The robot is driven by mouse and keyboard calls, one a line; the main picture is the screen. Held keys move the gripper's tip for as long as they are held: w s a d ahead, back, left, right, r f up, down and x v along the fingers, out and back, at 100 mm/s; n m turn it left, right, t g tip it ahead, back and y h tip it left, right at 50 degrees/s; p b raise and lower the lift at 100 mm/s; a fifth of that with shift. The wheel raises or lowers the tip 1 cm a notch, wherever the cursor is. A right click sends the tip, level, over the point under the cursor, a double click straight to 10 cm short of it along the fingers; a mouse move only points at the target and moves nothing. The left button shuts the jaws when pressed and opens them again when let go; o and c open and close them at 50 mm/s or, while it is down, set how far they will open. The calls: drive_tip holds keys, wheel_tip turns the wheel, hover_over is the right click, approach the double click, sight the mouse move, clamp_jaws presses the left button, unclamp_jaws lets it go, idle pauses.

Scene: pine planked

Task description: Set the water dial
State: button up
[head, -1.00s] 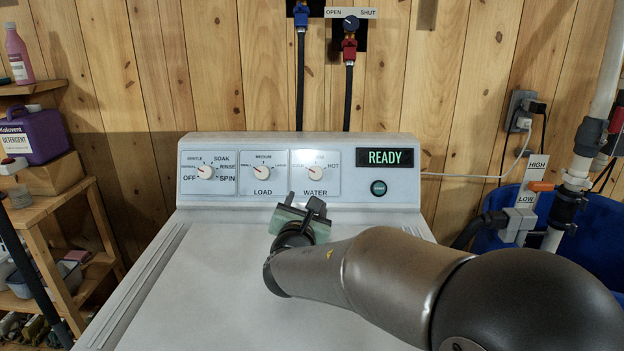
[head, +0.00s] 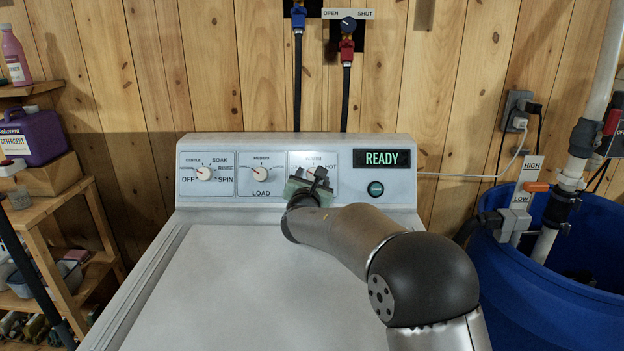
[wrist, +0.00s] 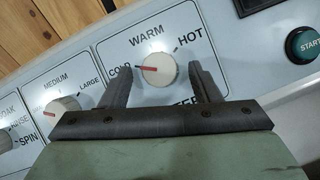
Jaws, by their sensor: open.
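The water dial (wrist: 157,69) is a round white knob with a red pointer, on a panel marked COLD, WARM and HOT. In the wrist view its pointer lies toward COLD, at the left. My gripper (wrist: 160,75) is open, with one dark finger on each side of the knob. I cannot tell whether either finger touches it. In the head view my gripper (head: 308,181) is at the control panel and covers most of the water dial and its label.
The load dial (head: 259,174) and the cycle dial (head: 204,173) are to the left. The round start button (head: 376,189) and the READY display (head: 381,159) are to the right. The washer top (head: 230,280) is clear.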

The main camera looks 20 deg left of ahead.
drive_tip(key=c, duration=1)
